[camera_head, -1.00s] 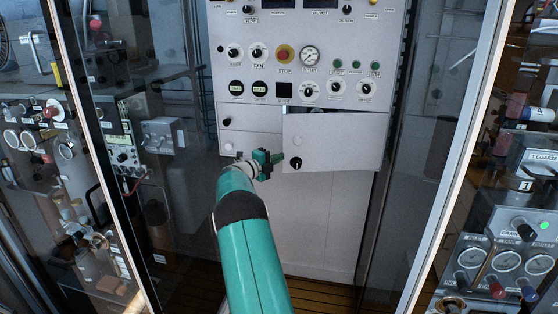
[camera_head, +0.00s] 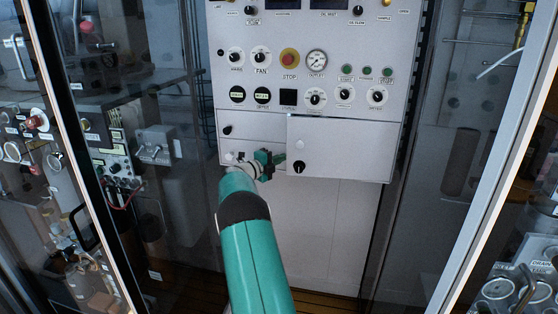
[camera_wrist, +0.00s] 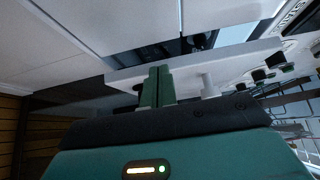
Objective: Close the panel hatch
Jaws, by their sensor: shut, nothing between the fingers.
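The panel hatch (camera_head: 345,150) is a pale grey door at the lower right of the white control panel. It has a black latch knob and a pale round knob near its left edge. It stands slightly out from the panel; in the wrist view the hatch (camera_wrist: 235,62) is seen nearly edge-on, with a dark opening (camera_wrist: 160,52) behind it. My gripper (camera_head: 283,158) has teal fingers and is at the hatch's lower left edge. In the wrist view my gripper (camera_wrist: 157,86) is shut and empty, with its fingertips close to the hatch; contact is unclear.
A smaller closed door (camera_head: 245,133) with a black knob lies left of the hatch. Knobs, gauges and a red stop button (camera_head: 290,57) sit above. Glass-walled frames with equipment stand at both sides. The plain lower cabinet (camera_head: 325,235) and wooden floor are below.

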